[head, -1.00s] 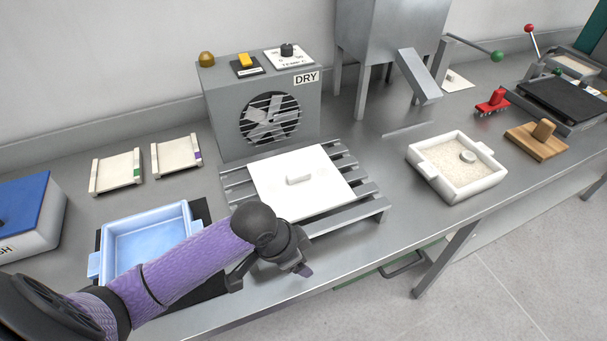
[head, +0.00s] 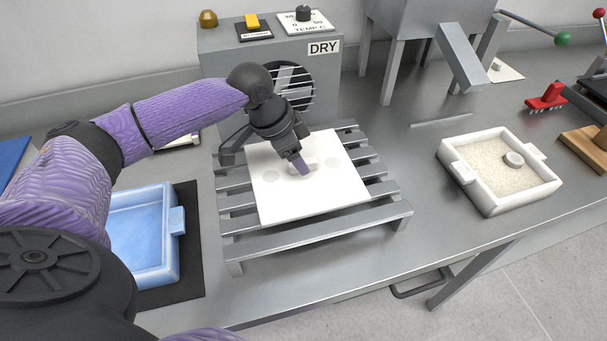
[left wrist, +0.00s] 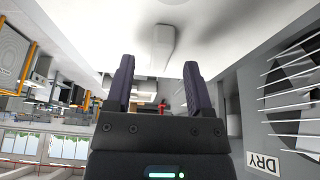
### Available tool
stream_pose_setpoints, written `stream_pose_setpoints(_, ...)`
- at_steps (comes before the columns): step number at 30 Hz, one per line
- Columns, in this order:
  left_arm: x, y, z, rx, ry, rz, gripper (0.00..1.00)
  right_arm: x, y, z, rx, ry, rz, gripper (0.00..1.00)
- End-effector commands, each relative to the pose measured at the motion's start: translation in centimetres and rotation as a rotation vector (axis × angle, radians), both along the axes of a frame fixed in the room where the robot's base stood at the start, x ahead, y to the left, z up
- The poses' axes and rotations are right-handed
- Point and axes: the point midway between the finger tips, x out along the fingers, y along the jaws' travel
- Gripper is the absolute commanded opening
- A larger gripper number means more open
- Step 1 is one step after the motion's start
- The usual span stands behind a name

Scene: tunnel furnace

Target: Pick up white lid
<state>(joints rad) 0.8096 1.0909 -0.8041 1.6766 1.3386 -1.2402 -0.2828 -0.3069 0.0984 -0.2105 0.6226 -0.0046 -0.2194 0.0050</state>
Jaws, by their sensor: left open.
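The white lid (head: 305,201) is a flat white square with a small raised handle in its middle. It lies on a grey slatted rack (head: 318,238) in front of the DRY unit. My left gripper (head: 301,166) is over the lid, its purple fingertips at the handle and partly hiding it. In the left wrist view the lid (left wrist: 95,20) fills the top, and its handle (left wrist: 163,42) shows beyond and between the spread fingers of the open gripper (left wrist: 157,72). I cannot tell whether a finger touches the handle. My right gripper is not in view.
The DRY unit (head: 222,68) stands behind the rack. A blue tray (head: 177,222) on a black mat is left of the rack. A white box of pale grains (head: 489,202) is at right, with bare metal table between it and the rack.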

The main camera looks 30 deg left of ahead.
Motion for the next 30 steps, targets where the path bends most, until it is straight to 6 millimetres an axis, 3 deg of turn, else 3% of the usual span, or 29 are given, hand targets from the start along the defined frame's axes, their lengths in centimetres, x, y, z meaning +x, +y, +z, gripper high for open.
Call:
stream_pose_setpoints(2,0.41,-0.37,-1.59,0.0,0.001,-0.001,0.68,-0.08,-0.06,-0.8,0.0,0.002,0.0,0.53)
stream_pose_setpoints(8,0.5,-0.43,-1.5,0.001,-0.001,-0.001,0.68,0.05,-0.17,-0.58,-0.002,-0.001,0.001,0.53)
stream_pose_setpoints(15,0.48,-0.42,-1.49,0.001,-0.001,-0.001,0.17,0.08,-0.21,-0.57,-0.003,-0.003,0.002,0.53)
stream_pose_setpoints(18,0.48,-0.42,-1.49,0.001,-0.001,-0.001,0.0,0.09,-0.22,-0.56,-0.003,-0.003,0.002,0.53)
stream_pose_setpoints(30,0.48,-0.42,-1.48,0.001,-0.001,-0.001,0.0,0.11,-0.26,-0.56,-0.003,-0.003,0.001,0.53)
